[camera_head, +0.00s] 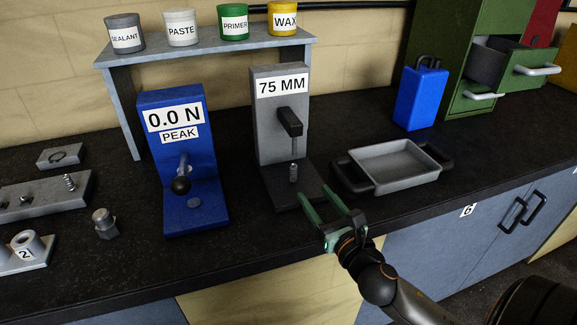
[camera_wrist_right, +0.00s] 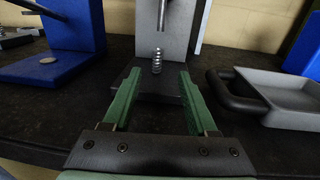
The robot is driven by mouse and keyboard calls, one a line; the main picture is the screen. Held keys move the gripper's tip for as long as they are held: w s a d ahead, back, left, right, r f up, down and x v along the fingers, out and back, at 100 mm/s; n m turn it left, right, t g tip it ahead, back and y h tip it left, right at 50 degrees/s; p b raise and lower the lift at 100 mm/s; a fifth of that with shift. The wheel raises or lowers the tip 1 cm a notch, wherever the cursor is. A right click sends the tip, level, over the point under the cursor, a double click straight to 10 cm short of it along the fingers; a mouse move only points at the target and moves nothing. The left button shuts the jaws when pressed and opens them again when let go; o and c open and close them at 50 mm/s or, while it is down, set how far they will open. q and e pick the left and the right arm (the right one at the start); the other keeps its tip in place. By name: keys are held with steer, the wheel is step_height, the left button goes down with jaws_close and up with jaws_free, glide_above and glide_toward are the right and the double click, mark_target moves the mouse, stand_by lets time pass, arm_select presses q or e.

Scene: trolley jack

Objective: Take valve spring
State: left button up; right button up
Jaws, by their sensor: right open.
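A small metal coil spring (camera_head: 293,172) stands upright on the dark base of the grey tester marked 75 MM (camera_head: 268,130), below its black arm and rod. The spring also shows in the right wrist view (camera_wrist_right: 157,60), beyond my fingertips and roughly centred between them. My right gripper (camera_head: 317,193), with green fingers, is open and empty at the front edge of that base, pointing toward the spring. The fingers also show in the right wrist view (camera_wrist_right: 159,75). Another spring (camera_head: 70,182) stands on a grey block at the left. My left gripper is not in view.
A blue tester reading 0.0 N PEAK (camera_head: 172,130) stands left of the grey one. A grey tray with black handles (camera_head: 396,164) lies close on the right. A shelf with tins (camera_head: 220,45) is behind. Dark bench top is clear in front of the testers.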

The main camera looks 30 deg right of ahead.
mark_target(295, 170)
steer(key=w, duration=0.3)
steer(key=w+d+p, duration=0.1)
steer(key=w, duration=0.7)
steer(key=shift+w+d, duration=0.2)
jaws_close()
stand_by(0.4)
